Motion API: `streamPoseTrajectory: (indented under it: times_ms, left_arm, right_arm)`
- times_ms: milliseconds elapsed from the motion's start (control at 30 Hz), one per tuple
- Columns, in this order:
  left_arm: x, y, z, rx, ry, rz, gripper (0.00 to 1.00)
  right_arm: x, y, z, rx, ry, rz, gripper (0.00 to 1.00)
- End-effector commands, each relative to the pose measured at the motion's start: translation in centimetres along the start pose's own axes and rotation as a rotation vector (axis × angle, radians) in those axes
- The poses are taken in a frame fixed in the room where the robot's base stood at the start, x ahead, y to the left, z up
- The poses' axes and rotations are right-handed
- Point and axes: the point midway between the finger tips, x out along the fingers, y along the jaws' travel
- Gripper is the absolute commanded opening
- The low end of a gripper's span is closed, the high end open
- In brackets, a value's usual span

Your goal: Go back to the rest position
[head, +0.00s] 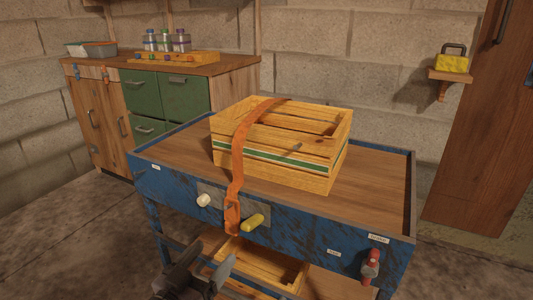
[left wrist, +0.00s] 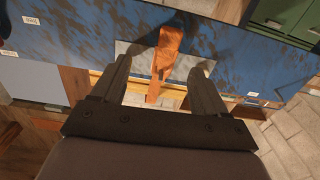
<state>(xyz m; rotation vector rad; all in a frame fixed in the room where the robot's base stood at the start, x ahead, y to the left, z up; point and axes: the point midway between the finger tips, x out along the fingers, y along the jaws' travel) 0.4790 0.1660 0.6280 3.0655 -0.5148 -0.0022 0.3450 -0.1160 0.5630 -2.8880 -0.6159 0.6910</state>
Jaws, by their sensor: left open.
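My left gripper (head: 208,274) is in front of the blue workbench (head: 300,238), low at the bottom of the head view. In the left wrist view its two fingers (left wrist: 160,80) are spread apart with nothing held between them. An orange strap (head: 238,150) runs over the wooden crate (head: 275,160) and down the bench front to an orange buckle (head: 232,214). In the left wrist view the strap end (left wrist: 165,55) shows beyond and between the fingertips. My right gripper is not in view.
A white knob (head: 204,200), a yellow handle (head: 252,221) and a red clamp-like part (head: 371,266) stick out from the bench front. A second wooden crate (head: 262,262) sits below the top. A cabinet (head: 165,95) with bottles stands behind left. Floor is bare at left.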

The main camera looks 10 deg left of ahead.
Motion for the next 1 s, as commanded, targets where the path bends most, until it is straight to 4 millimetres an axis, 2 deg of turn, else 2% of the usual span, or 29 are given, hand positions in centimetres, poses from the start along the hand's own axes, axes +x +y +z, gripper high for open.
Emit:
streamPoseTrajectory:
  times_ms: [100,200,367,400,433,667,1000]
  left_arm:
    - [-3.3,2.7,2.9,-0.062,-0.140,-0.004,0.74]
    - [-6.3,5.0,4.8,-0.102,-0.260,0.013,0.74]
    - [-10.9,8.7,6.6,-0.158,-0.426,0.070,0.74]
    - [-11.7,9.2,6.3,-0.165,-0.455,0.083,0.74]
    - [-11.4,8.8,5.2,-0.154,-0.452,0.073,0.74]
    - [-12.0,7.5,2.4,-0.129,-0.483,0.026,0.74]
    - [-13.8,5.5,-2.3,-0.085,-0.544,-0.044,0.74]
  right_arm:
    - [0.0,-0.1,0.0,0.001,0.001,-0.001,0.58]
    - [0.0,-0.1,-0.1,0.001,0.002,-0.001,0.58]
    - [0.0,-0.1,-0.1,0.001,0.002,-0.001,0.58]
    - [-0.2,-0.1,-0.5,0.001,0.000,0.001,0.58]
    - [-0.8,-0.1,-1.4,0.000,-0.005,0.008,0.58]
    - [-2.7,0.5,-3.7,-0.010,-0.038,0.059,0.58]
    - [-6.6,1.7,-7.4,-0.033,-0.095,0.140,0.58]
